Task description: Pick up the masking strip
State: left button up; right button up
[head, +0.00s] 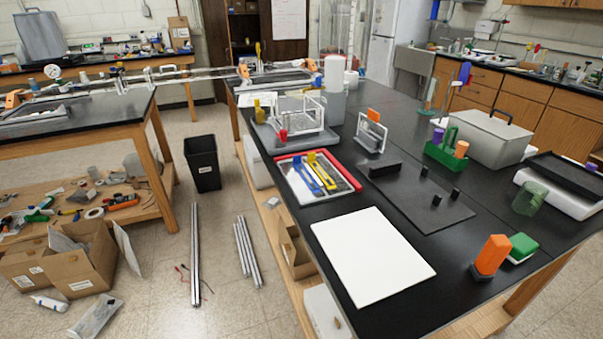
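I cannot make out a masking strip for certain in the head view. A red-rimmed tray (352,183) on the black bench holds a blue piece (304,172) and a yellow piece (322,172), lying side by side and slanted. A white flat sheet (372,250) lies at the bench's near side. A dark mat (425,212) with a black bar (385,169) and small black blocks (437,200) lies behind it. Neither of my grippers is in view.
An orange block (491,255) and a green-topped block (522,247) stand at the near right. A white wire rack (298,117), a green holder (445,155) and a grey case (485,137) stand farther back. A black bin (202,163) and metal bars (195,250) are on the floor.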

aim_at(309, 181)
jog(key=i+j+z, duration=0.3)
jog(key=j, duration=0.25)
jog(key=i+j+z, duration=0.15)
jog(key=i+j, duration=0.15)
jog(key=i+j+z, duration=0.1)
jog(key=j, duration=0.25)
jog(key=i+j+z, duration=0.3)
jog(key=j, duration=0.4)
jog(key=i+j+z, duration=0.15)
jog(key=j, duration=0.25)
jog(key=i+j+z, duration=0.15)
jog(key=j, duration=0.25)
